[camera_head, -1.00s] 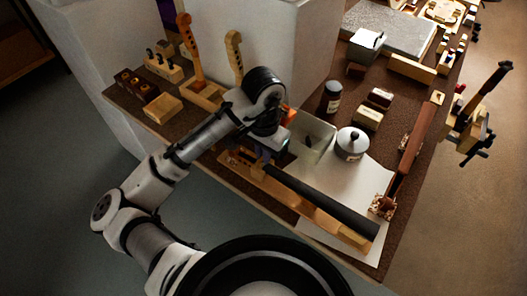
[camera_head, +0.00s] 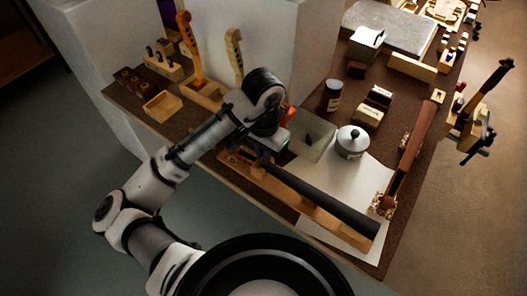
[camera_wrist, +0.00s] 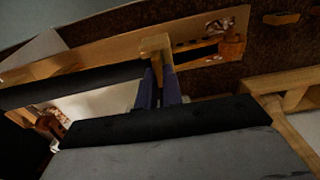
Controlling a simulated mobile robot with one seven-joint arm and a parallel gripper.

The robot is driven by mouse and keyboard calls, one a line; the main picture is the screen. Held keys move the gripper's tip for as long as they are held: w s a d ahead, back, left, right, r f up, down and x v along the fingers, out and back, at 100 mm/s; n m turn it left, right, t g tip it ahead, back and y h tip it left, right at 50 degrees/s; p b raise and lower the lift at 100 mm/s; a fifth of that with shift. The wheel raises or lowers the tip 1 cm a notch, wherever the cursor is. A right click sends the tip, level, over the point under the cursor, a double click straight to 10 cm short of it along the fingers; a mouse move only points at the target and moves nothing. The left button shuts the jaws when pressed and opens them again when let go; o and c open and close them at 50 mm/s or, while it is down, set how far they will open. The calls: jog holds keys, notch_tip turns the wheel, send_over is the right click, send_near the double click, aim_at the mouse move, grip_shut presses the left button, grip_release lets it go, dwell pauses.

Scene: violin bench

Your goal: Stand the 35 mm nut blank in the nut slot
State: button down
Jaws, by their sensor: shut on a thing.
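The violin neck (camera_head: 310,208) lies along the front edge of the bench, with its black fingerboard (camera_head: 325,201) on top. My gripper (camera_head: 264,162) is over the fingerboard's upper end, next to the pegbox (camera_head: 236,158). In the wrist view my gripper's blue fingers (camera_wrist: 158,86) are shut on a small tan piece, apparently the nut blank (camera_wrist: 156,44). It is at the tips, close to the end of the fingerboard (camera_wrist: 75,84). The nut slot is hidden by the fingers and the piece. I cannot tell whether the piece touches the neck.
A white sheet (camera_head: 345,185) and a lidded grey pot (camera_head: 352,142) are behind the neck. A dark jar (camera_head: 332,95) and small boxes stand farther back.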

jog(key=c, duration=1.5)
grip_release()
jog(key=shift+r, duration=0.1)
notch_tip(320, 180, up, 14)
jog(key=shift+f+p, duration=0.2)
jog(key=shift+p, duration=0.15)
